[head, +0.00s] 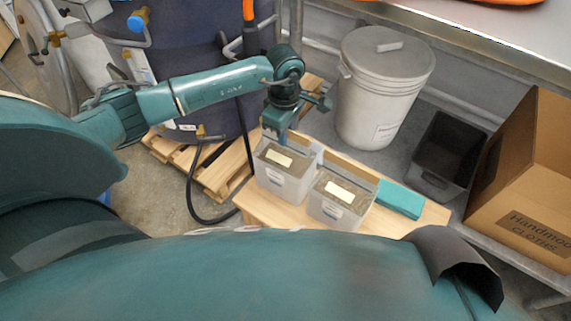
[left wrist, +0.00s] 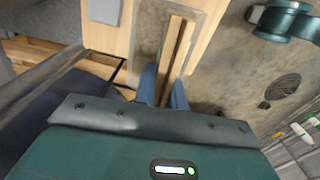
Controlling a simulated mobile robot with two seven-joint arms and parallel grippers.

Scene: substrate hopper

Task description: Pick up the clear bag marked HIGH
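Two pale, translucent containers with brown contents and a white label stand side by side on a wooden board: a left one (head: 286,186) and a right one (head: 334,212). The label writing is too small to read, so I cannot tell which is marked HIGH. My left gripper (head: 275,130) points down at the back edge of the left container. In the left wrist view, its blue fingers (left wrist: 163,92) stand apart on either side of a narrow brown strip (left wrist: 178,45). I cannot tell whether they touch it. My right gripper is not in view.
A teal block (head: 400,199) lies right of the containers on the wooden board (head: 425,217). A lidded white bucket (head: 380,95), a dark bin (head: 446,155) and a cardboard box (head: 525,190) stand behind and to the right. A dark blue drum (head: 190,60) on a pallet stands behind my left arm.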

